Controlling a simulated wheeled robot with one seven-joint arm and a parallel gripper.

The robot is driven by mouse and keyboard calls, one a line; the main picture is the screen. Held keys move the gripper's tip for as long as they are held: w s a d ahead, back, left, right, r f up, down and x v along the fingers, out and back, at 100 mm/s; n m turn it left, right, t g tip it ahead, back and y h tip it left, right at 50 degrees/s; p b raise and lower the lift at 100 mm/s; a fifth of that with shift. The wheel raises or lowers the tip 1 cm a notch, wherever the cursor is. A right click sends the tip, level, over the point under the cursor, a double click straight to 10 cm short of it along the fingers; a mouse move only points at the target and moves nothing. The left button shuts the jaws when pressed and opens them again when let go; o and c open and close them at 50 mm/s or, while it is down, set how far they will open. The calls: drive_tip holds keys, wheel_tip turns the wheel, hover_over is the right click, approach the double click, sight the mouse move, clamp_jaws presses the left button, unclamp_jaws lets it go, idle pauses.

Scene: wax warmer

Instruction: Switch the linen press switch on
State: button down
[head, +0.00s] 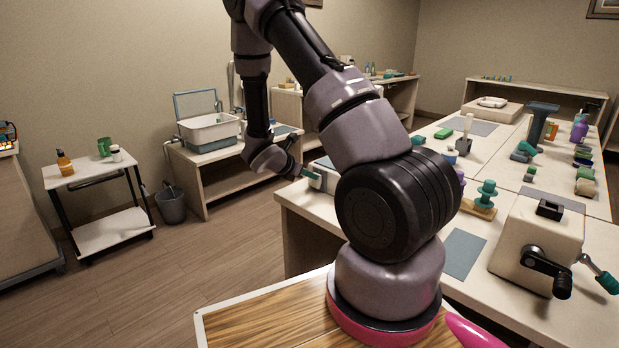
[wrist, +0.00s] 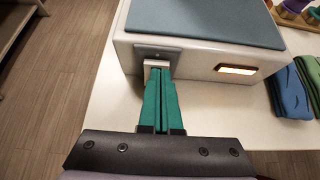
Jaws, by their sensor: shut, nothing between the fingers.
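The linen press (wrist: 205,60) is a white box with a blue-grey padded top, seen in the wrist view. Its switch (wrist: 156,65) is a pale rocker in a grey plate on the front face, left of a glowing amber strip (wrist: 237,70). My gripper (wrist: 160,75) has its teal fingers shut together and empty. The fingertips are at the switch and appear to touch it, covering its lower part. In the head view my gripper (head: 305,173) is at the left end of the long table, beside the press (head: 325,178), which my arm partly hides.
Folded blue and green cloths (wrist: 290,92) lie right of the press. The white table (wrist: 215,110) is bare in front of it. In the head view a crank machine (head: 540,240) and a teal-topped stand (head: 486,195) are on the table, right of my arm.

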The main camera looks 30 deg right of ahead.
drive_tip(key=shift+d+r, duration=0.1)
drive_tip(key=shift+r, duration=0.05)
drive_tip(key=shift+r, duration=0.7)
drive_tip(key=shift+s+a, duration=0.1)
drive_tip(key=shift+a, duration=0.25)
drive_tip(key=a, duration=0.1)
drive_tip(key=s+a, duration=0.1)
drive_tip(key=shift+a, duration=0.4)
drive_tip(key=d+r+v, duration=0.1)
drive_tip(key=v, duration=0.9)
drive_tip(key=shift+r, duration=0.4)
